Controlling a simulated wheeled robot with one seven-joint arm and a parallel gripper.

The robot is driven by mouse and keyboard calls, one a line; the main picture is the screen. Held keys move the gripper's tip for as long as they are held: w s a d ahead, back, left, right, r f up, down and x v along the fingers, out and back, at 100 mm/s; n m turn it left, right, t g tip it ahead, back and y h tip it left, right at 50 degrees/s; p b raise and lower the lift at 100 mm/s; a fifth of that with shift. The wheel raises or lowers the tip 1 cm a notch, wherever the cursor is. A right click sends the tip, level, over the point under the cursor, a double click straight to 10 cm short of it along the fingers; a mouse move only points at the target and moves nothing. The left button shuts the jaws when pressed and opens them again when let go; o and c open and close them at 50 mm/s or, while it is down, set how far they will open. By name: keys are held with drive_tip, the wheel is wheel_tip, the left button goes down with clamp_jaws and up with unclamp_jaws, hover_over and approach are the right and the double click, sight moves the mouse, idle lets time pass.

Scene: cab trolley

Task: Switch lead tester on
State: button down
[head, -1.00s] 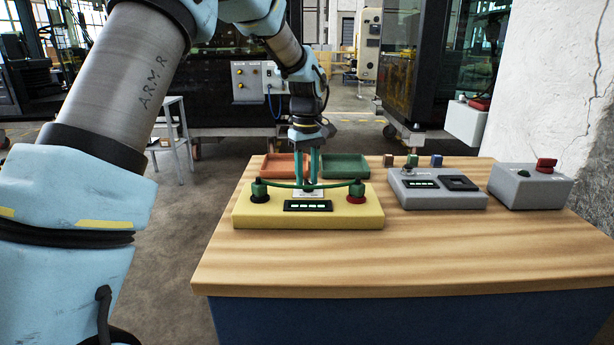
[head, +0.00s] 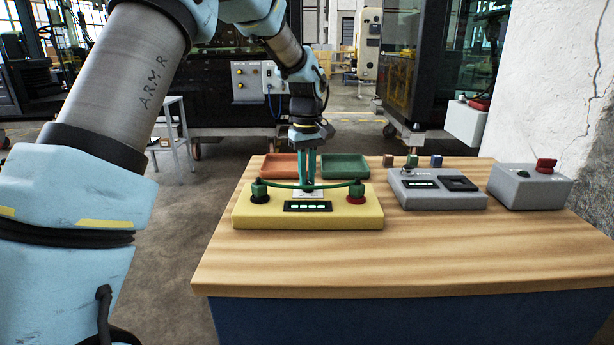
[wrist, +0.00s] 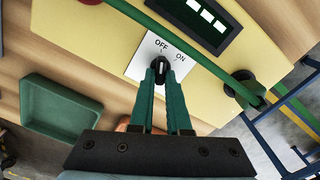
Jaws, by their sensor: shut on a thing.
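The lead tester (head: 255,216) is a yellow box on the bench with a lit display (head: 307,206). A green lead (head: 335,185) spans its black post (head: 259,191) and red post (head: 356,191). In the wrist view, a small black knob (wrist: 161,69) with a white mark sits on a white plate (wrist: 146,57) printed OFF and ON. The mark seems to point nearer OFF. My gripper (head: 307,186) points down behind the lead; its green fingers (wrist: 166,78) are shut on the knob and hide part of it.
An orange tray (head: 283,167) and a green tray (head: 345,167) lie behind the tester. A grey device (head: 436,197), small blocks (head: 412,160) and a grey box with a red button (head: 531,188) stand to the right. The front of the bench (head: 400,255) is clear.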

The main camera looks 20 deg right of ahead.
drive_tip(key=m+p, duration=0.2)
drive_tip(key=m, duration=0.3)
drive_tip(key=shift+d+r+m, duration=0.1)
drive_tip(key=shift+m, duration=0.2)
drive_tip(key=m+p, duration=0.2)
drive_tip(key=m, duration=0.4)
drive_tip(key=shift+s+d, duration=0.1)
drive_tip(key=shift+d, duration=0.05)
idle(0.4)
drive_tip(key=c, duration=0.9)
unclamp_jaws()
wheel_tip(320, 180, up, 11)
drive_tip(key=shift+f+b, duration=0.15)
drive_tip(key=shift+b, duration=0.7)
